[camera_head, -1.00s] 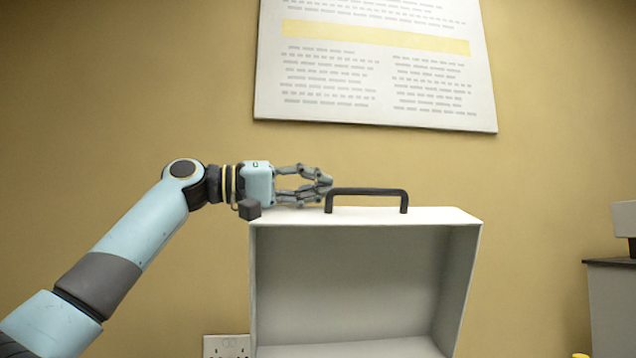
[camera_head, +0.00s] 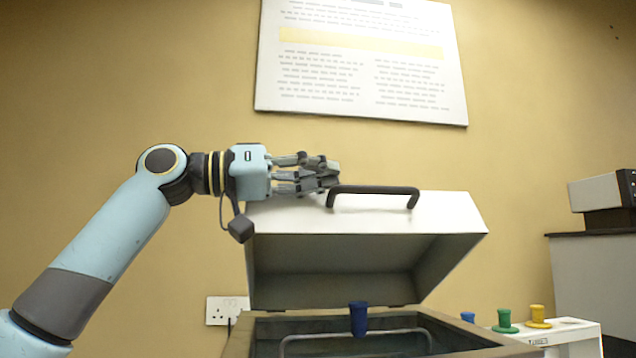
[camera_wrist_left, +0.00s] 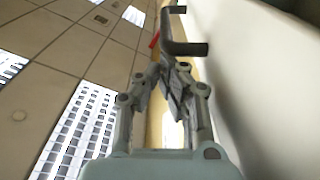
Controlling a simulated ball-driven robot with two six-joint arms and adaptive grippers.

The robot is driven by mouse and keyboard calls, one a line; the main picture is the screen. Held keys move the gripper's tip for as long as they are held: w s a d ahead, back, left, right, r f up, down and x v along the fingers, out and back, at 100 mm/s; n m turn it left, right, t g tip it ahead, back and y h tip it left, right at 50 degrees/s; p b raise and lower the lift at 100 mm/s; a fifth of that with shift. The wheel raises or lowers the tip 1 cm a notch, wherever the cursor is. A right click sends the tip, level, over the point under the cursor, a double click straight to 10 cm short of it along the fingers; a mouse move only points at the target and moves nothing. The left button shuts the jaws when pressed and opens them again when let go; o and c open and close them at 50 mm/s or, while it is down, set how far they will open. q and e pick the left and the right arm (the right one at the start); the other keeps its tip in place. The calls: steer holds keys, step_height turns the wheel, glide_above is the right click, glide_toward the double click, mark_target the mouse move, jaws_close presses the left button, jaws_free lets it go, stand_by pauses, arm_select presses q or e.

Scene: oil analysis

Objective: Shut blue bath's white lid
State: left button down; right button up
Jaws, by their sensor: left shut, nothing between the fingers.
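The white lid (camera_head: 300,218) of the bath stands partly open, hinged at the back, with its hollow underside facing me. A dark handle (camera_head: 375,191) is fixed to its outer top face. The bath (camera_head: 465,337) lies below, its metal rim and open tank showing; its front is out of frame. My left gripper (camera_head: 335,178) is shut and empty at the left end of the handle, over the lid's top edge. In the left wrist view the shut fingers (camera_wrist_left: 172,82) point toward the handle (camera_wrist_left: 183,46), with the white lid at right. Contact is unclear. My right gripper is not in view.
Green (camera_head: 505,320) and yellow (camera_head: 540,315) pieces stand on a white unit at right. A wall socket (camera_head: 226,310) is behind left.

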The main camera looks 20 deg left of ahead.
mark_target(329, 228)
arm_select(q)
steer(key=s+d+f+m+b, duration=0.1)
steer(key=f+b, duration=0.1)
steer(key=s+d+f+m+b, duration=0.1)
steer(key=f+b, duration=0.1)
steer(key=f, duration=0.1)
steer(key=s+f+m+b, duration=0.1)
steer(key=s+f+b, duration=0.1)
steer(key=f, duration=0.1)
steer(key=shift+d+f, duration=0.2)
steer(key=shift+d, duration=0.2)
steer(key=s+d+f+m+b, duration=0.2)
steer(key=s+f+m+b, duration=0.1)
steer(key=f+b, duration=0.5)
steer(key=shift+s+f+m, duration=0.2)
steer(key=shift+f+m, duration=0.3)
steer(key=shift+f, duration=0.2)
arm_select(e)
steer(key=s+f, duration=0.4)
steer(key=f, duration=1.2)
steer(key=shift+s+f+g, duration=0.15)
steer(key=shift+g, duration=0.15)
arm_select(q)
steer(key=shift+d+f, duration=0.1)
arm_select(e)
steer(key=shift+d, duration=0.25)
